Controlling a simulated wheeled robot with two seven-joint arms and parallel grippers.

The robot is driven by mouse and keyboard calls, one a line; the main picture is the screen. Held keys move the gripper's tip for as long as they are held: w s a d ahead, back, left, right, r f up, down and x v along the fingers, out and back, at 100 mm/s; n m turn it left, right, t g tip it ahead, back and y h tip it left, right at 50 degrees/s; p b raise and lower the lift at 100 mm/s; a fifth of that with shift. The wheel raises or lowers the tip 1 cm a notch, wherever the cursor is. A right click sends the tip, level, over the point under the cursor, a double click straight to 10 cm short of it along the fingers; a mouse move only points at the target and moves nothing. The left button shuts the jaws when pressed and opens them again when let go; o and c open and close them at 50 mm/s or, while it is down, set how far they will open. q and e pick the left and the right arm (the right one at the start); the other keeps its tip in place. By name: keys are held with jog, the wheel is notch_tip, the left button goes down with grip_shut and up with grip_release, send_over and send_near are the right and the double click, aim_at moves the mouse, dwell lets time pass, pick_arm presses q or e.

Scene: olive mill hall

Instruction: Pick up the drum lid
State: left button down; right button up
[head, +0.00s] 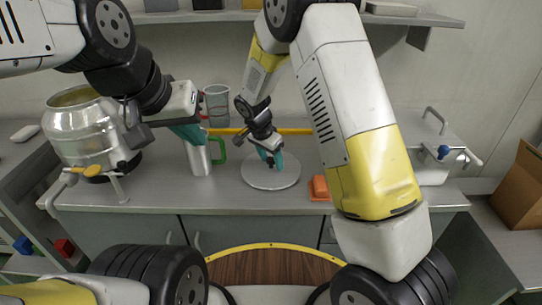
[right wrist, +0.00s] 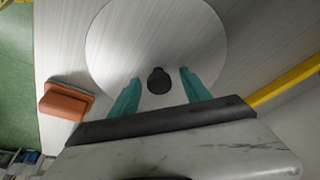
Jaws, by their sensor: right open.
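The drum lid (head: 270,178) is a flat round grey disc lying on the steel bench. In the right wrist view the lid (right wrist: 150,30) shows its black knob (right wrist: 158,80). My right gripper (head: 270,158) is over the lid. In the right wrist view its teal fingers (right wrist: 160,76) are open, one on each side of the knob, with visible gaps. My left gripper (head: 190,132) is beside and above a metal jug (head: 199,160) with a green handle; its jaw opening cannot be made out.
A large metal drum (head: 85,135) stands at the left of the bench. An orange block (head: 319,188), also in the right wrist view (right wrist: 66,102), lies right of the lid in the head view. A grey measuring cup (head: 217,98) stands behind the jug. A cardboard box (head: 520,195) is far right.

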aim_at(271, 158)
grip_shut()
jog(key=shift+r, duration=0.2)
jog(key=shift+r, duration=0.2)
notch_tip(271, 158, up, 3)
jog(key=shift+r, duration=0.1)
jog(key=s, duration=1)
jog(key=s+r, duration=0.1)
jog(key=s, duration=0.5)
jog(key=shift+a, duration=0.15)
